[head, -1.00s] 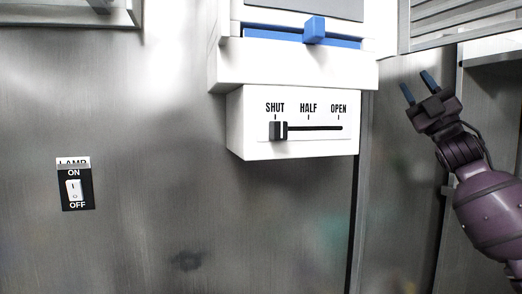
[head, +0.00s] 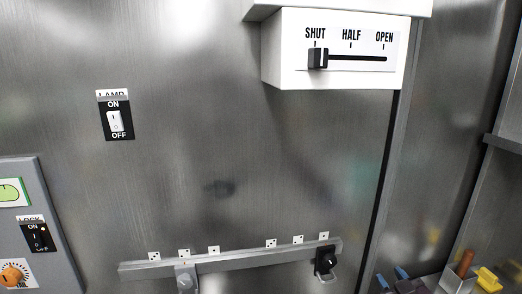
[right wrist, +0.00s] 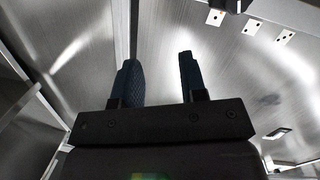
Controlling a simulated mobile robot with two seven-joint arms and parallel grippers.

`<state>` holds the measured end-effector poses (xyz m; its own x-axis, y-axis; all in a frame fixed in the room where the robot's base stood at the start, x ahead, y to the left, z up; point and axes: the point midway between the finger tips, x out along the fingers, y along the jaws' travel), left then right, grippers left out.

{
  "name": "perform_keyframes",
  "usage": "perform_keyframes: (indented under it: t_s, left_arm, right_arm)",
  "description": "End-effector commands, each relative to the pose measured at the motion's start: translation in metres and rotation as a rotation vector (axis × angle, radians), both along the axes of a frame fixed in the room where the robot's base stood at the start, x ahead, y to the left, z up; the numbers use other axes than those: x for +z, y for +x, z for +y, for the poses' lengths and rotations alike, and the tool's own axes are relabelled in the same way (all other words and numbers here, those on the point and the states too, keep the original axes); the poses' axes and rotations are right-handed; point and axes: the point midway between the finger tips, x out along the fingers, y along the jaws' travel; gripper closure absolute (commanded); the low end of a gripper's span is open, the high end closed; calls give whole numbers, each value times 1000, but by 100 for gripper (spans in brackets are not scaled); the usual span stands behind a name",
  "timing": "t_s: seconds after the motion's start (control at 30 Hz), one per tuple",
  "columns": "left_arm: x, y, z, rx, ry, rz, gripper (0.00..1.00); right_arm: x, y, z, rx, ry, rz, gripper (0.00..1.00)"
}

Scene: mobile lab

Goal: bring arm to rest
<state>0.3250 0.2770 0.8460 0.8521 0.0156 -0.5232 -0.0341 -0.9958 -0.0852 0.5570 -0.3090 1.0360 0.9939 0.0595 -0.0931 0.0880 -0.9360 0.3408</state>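My right gripper (head: 392,278) shows at the bottom right edge of the head view, mostly cut off by the frame. In the right wrist view its two blue-tipped fingers (right wrist: 158,82) stand apart with nothing between them. It is clear of the slider and the wall fittings. My left gripper is in neither view.
A white slider box (head: 285,55) has its black knob (head: 317,58) at SHUT. A lamp switch (head: 115,121) is on the metal wall. A rail (head: 220,262) with a black knob (head: 326,261) runs low. Yellow (head: 487,280) and brown (head: 464,263) items stand at lower right.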

Motion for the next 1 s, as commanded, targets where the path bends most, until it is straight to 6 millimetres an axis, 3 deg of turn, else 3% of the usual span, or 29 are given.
perform_keyframes:
  t_s: [0.03,0.2,0.4,0.5,0.7,1.0]
  left_arm:
    - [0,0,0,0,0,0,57]
    - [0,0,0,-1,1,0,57]
    - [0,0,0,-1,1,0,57]
    - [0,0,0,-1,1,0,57]
    - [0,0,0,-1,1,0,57]
    - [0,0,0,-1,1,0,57]
  right_arm:
    - [-25,-22,7,-6,33,48,61]
    - [-88,-89,26,-35,124,183,61]
    - [-152,-169,37,-97,206,344,61]
    - [-172,-200,37,-128,226,402,61]
    - [-189,-230,33,-155,231,458,61]
    - [-190,-232,32,-156,229,461,61]
